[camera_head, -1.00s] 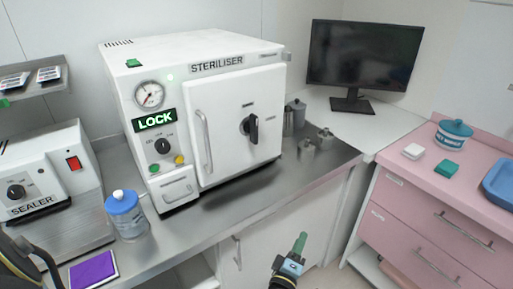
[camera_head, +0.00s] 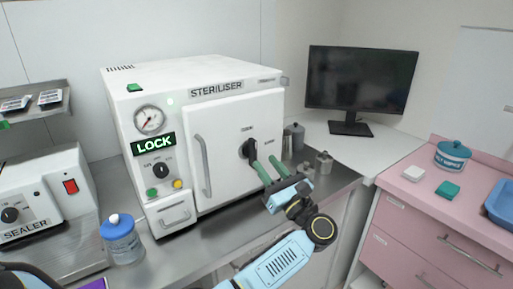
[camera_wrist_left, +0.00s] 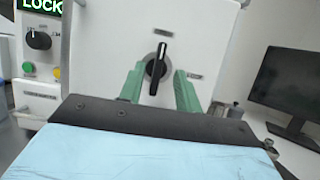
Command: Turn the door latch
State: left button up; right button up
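The door latch (camera_head: 249,149) is a black knob on the white steriliser door (camera_head: 224,165), to the right of the long door handle (camera_head: 203,165). In the left wrist view the latch (camera_wrist_left: 157,68) stands nearly upright, between the green fingers and beyond their tips. My left gripper (camera_head: 264,171) is open, its two green fingers pointing at the door just below and right of the latch in the head view. The fingers (camera_wrist_left: 158,88) look apart from the latch, though depth is hard to judge. My right gripper is not identifiable in view.
The steriliser's panel shows a lit LOCK sign (camera_head: 153,144). Grey canisters (camera_head: 295,136) stand just right of the steriliser, close to my left gripper. A blue-capped bottle (camera_head: 122,240) stands at the front left. A monitor (camera_head: 361,78) stands at the back right.

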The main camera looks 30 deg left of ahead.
aim_at(256, 150)
pick_arm(q)
jog(key=p+x, duration=0.1)
jog(key=x, duration=0.5)
jog(key=shift+d, duration=0.1)
jog(key=shift+c, duration=0.4)
grip_shut()
